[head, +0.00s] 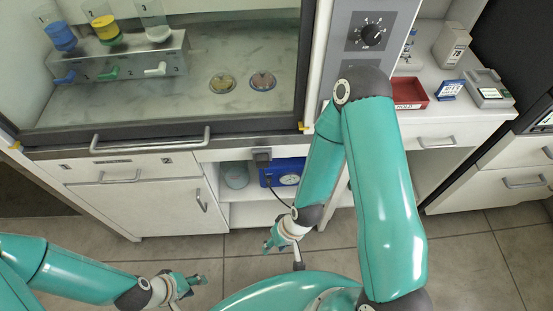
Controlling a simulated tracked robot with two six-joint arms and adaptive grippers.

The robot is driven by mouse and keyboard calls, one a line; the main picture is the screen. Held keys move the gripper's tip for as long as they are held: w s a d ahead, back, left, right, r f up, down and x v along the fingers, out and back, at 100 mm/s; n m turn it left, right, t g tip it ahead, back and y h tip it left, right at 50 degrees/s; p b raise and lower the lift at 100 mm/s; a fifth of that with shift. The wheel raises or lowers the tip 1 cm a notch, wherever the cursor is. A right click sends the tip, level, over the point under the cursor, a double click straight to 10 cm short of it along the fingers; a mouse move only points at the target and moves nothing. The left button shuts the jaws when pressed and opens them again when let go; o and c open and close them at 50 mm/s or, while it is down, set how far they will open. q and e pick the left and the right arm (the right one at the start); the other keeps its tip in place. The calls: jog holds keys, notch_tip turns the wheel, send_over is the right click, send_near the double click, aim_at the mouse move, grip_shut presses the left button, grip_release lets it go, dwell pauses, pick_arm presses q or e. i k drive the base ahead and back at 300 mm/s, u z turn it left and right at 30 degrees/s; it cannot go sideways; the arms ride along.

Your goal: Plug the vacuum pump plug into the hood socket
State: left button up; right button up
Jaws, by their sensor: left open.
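The blue vacuum pump (283,172), with a round dial, stands on the open shelf under the hood. Its dark cable (279,196) runs from the pump down toward my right wrist and disappears there. I cannot make out the plug. A small dark box on the hood's front edge, above the pump, looks like the socket (263,155). My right gripper (272,244) is in front of and below the pump, pointing down-left; its fingers are too small to tell their state or hold. My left gripper (197,284) is open and apart from everything, low over the floor.
The hood (160,140) has a front handle and holds a rack of coloured tubes and two dishes. A white cabinet (140,210) stands below. A pale round container (235,175) sits left of the pump. A red tray (408,93) and small devices stand on the right bench.

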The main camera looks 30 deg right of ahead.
aim_at(262, 160)
jog(key=u, duration=1.6)
jog(key=i, duration=0.1)
jog(key=z, duration=2.9)
jog(key=k, duration=0.35)
jog(key=z, duration=0.1)
jog(key=i, duration=0.6)
jog(key=u, duration=0.2)
jog(key=k, duration=0.6)
jog(key=z, duration=0.1)
